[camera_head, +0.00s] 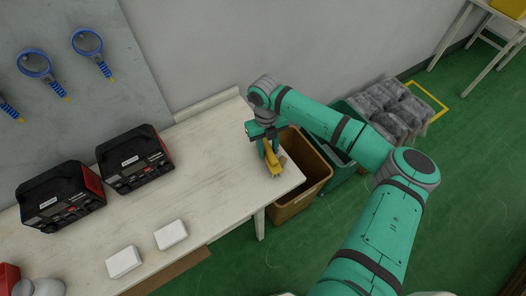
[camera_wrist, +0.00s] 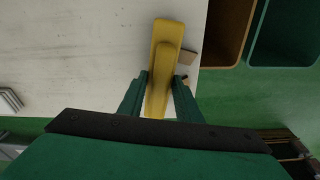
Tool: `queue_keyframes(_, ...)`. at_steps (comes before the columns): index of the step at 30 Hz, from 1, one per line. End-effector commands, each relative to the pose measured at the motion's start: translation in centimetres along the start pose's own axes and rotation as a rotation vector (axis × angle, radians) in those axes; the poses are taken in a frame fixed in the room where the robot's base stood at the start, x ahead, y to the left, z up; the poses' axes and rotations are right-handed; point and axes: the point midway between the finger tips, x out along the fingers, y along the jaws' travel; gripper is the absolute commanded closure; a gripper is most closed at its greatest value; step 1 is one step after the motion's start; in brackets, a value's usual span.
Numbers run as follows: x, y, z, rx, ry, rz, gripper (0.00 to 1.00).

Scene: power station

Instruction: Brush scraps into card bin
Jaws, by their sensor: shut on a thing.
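My gripper (camera_wrist: 160,85) is shut on a yellow brush (camera_wrist: 166,45), which also shows in the head view (camera_head: 271,160). The brush is over the right end of the white table (camera_head: 213,152), near its edge. Small brown scraps (camera_wrist: 186,58) lie right beside the brush, close to the table edge; one more shows by the right finger. The brown card bin (camera_head: 305,190) stands on the floor against the table's right end. It also shows at the top of the wrist view (camera_wrist: 218,32). The underside of the brush is hidden.
A green bin (camera_head: 342,172) stands right of the card bin, with grey wrapped bundles (camera_head: 393,110) behind it. Two black and red boxes (camera_head: 135,160) and two white blocks (camera_head: 171,234) sit on the table's left part. The table's middle is clear.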

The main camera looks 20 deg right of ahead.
Motion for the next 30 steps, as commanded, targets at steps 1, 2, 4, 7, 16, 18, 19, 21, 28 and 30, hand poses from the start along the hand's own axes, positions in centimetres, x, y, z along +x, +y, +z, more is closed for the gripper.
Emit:
queue_keyframes(1,0.0,-0.5,0.1,0.002,0.0,0.0,0.85)
queue_keyframes(2,0.0,-0.8,0.1,0.002,0.0,0.0,0.85)
queue_keyframes(4,0.0,-1.4,0.2,0.003,0.0,0.0,0.85)
queue_keyframes(7,-0.1,-2.1,0.4,0.002,-0.001,0.0,0.85)
queue_keyframes(16,-0.1,-3.2,0.5,0.003,-0.001,0.0,0.85)
queue_keyframes(18,-0.1,-3.8,0.6,0.004,-0.001,0.0,0.85)
queue_keyframes(19,-0.1,-4.0,0.7,0.004,0.0,0.0,0.85)
queue_keyframes(21,-0.1,-4.6,0.8,0.004,0.0,0.0,0.85)
queue_keyframes(28,-0.1,-6.6,1.1,0.004,0.0,0.0,0.85)
queue_keyframes(30,-0.2,-7.2,1.2,0.004,0.0,0.0,0.85)
